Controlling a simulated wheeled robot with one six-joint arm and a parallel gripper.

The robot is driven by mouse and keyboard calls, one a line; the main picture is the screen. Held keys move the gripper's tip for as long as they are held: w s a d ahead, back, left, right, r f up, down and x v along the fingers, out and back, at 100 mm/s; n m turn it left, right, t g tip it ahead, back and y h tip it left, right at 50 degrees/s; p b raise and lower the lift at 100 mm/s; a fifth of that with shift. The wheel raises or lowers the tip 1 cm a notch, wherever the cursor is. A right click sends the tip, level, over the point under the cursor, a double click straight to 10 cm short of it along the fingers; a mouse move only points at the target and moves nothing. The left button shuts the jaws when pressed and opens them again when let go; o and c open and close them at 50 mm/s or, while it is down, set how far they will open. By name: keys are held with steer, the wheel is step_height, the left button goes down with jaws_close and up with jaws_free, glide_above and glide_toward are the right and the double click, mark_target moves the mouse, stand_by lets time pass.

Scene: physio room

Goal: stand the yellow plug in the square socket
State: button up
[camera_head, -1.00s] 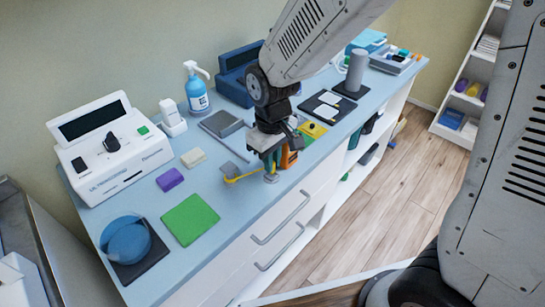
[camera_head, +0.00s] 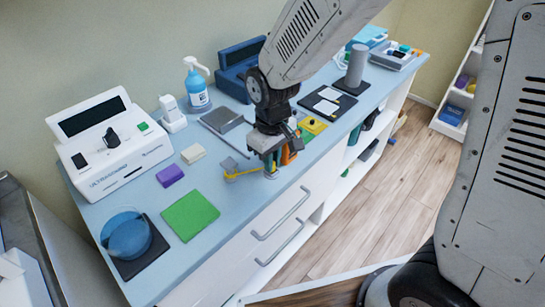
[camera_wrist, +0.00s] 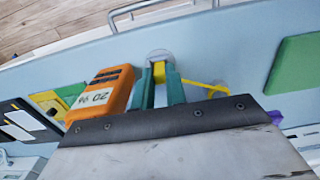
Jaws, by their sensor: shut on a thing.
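My gripper (camera_head: 270,163) points down over the front part of the blue counter, near its front edge. In the wrist view its green-tipped fingers (camera_wrist: 159,88) are shut on the yellow plug (camera_wrist: 158,71), which shows as a small yellow block between them. A round grey piece (camera_wrist: 159,54) lies just beyond the plug's end; whether they touch I cannot tell. A thin yellow strip (camera_wrist: 204,87) runs beside the fingers. A yellow plate with a dark spot (camera_head: 313,126) lies behind and right of my gripper. I cannot make out clearly which piece has the square socket.
An orange device (camera_wrist: 104,91) stands close beside the fingers. A green pad (camera_head: 190,215), a purple block (camera_head: 170,176) and a cream block (camera_head: 193,153) lie to the left. A grey cylinder (camera_head: 357,66) stands at the right. Bare counter lies between the green pad and my gripper.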

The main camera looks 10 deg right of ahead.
stand_by(0.3)
steer(key=o, duration=1.3)
steer(key=shift+r, duration=3.5)
